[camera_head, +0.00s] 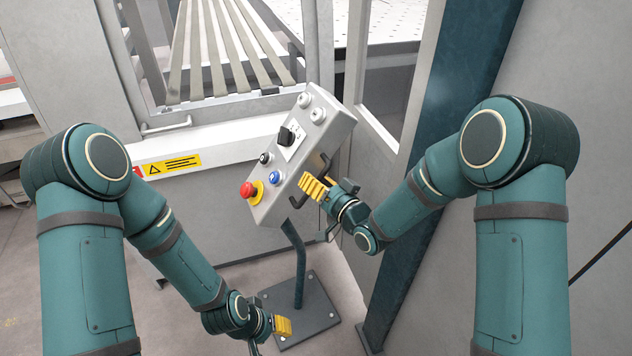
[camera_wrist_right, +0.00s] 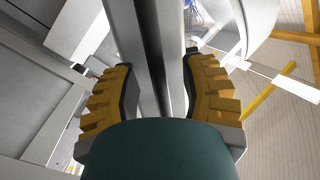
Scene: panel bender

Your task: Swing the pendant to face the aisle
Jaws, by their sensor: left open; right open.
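The pendant (camera_head: 297,155) is a grey control box on a dark post (camera_head: 297,262) with a square floor plate (camera_head: 318,305). Its button face, with a red stop button, blue button and black switch, is tilted toward the left of the head view. A dark handle (camera_head: 324,163) sits on its right side. My right gripper (camera_head: 316,187) is open at that handle; whether it touches is unclear. In the right wrist view, the open right gripper (camera_wrist_right: 160,95) has a dark upright bar between its yellow fingers. My left gripper (camera_head: 281,328) is open, low over the floor plate, away from the box.
The machine's grey front (camera_head: 220,135) with a yellow warning label (camera_head: 172,165) stands behind the pendant. A dark teal column (camera_head: 440,110) and a grey wall (camera_head: 600,130) are at the right. Open floor (camera_head: 180,320) lies at the lower left.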

